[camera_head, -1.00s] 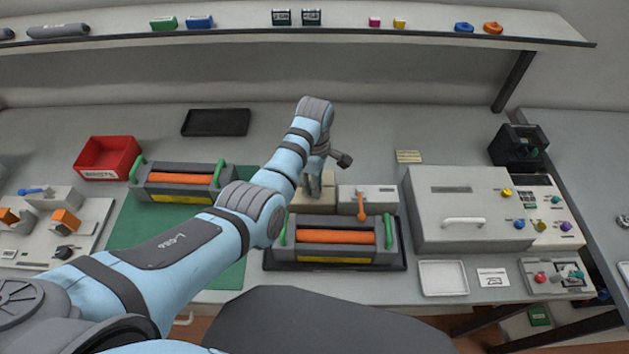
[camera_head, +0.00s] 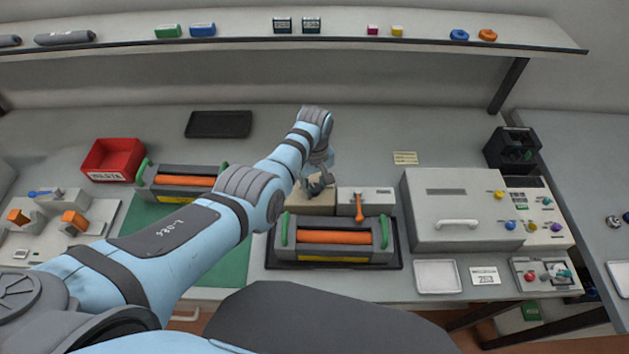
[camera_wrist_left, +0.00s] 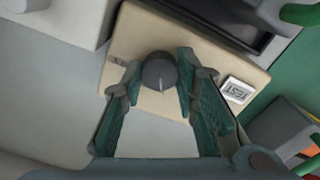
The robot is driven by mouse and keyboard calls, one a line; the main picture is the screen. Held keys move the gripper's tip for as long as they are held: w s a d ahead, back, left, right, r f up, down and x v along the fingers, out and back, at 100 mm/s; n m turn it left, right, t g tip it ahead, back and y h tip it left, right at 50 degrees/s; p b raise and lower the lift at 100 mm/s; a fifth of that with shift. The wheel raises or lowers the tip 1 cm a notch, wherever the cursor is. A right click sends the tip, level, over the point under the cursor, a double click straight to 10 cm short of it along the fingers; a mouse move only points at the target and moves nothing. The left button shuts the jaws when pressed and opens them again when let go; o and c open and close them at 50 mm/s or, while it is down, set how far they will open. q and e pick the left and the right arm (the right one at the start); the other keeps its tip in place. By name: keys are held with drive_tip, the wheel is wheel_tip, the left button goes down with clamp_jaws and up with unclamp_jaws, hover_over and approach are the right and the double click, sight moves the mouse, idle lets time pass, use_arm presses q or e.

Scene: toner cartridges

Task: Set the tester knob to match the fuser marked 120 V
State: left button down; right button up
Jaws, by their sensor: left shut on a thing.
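The tester (camera_head: 312,207) is a beige box behind the right-hand fuser, partly hidden by my left gripper. In the left wrist view its beige top (camera_wrist_left: 190,45) carries a dark round knob (camera_wrist_left: 160,71) with a pale pointer line and a TEST label (camera_wrist_left: 238,90). My left gripper (camera_head: 318,187) points down over the tester and is shut on the knob, its two green-padded fingers on either side of it. Two fusers with orange rollers and green handles show: one (camera_head: 333,254) in front of the tester, one (camera_head: 177,196) on the green mat. Their voltage marks are unreadable. My right gripper is out of view.
A grey box with an orange lever (camera_head: 368,194) stands right of the tester. A large grey machine (camera_head: 435,188) is farther right. A red bin (camera_head: 112,158) and black tray (camera_head: 219,124) lie at the back left.

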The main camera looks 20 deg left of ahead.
sight(314, 188)
use_arm(q)
drive_tip(key=m, duration=0.5)
drive_tip(key=shift+s+f+p, duration=0.1)
drive_tip(key=shift+s+p, duration=0.05)
drive_tip(key=shift+p, duration=0.15)
idle(0.4)
drive_tip(key=c, duration=1.2)
unclamp_jaws()
drive_tip(key=shift+c, duration=0.2)
drive_tip(key=shift+r, duration=0.3)
wheel_tip(314, 188, up, 12)
drive_tip(key=shift+f, duration=0.25)
